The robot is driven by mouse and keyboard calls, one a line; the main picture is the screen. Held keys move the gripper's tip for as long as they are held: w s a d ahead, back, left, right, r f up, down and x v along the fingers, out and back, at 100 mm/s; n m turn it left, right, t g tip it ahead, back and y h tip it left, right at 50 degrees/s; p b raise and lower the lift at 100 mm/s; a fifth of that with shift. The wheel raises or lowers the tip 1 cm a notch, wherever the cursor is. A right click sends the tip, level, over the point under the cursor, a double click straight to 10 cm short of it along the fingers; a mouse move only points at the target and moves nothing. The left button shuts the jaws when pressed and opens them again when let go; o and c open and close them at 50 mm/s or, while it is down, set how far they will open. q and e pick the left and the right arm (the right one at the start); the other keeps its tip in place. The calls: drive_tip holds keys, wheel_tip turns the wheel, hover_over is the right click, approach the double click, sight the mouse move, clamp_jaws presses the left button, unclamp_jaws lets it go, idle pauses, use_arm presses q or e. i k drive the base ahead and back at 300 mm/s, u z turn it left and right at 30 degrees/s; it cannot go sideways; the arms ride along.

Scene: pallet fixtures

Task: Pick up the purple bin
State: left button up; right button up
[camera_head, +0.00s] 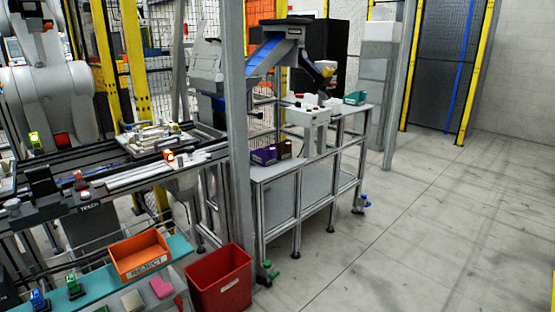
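A small purple bin (264,156) sits on the near left end of a grey metal-framed table (268,173) in the head view, right of a grey upright post. A dark brown bin (284,149) stands right beside it on its right. The bin is small and far off, so I cannot tell what it holds. Neither of my grippers shows in this view.
A red bin (221,279) stands low in front of the table, beside an orange reject tray (140,256). The grey post (235,130) rises near the table's left end. A teal bin (355,98) is on the table's far end. Open floor (420,230) lies to the right.

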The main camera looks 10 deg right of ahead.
sight(266, 157)
drive_tip(key=z, duration=0.9)
drive_tip(key=i, duration=2.35)
drive_tip(key=u, duration=0.65)
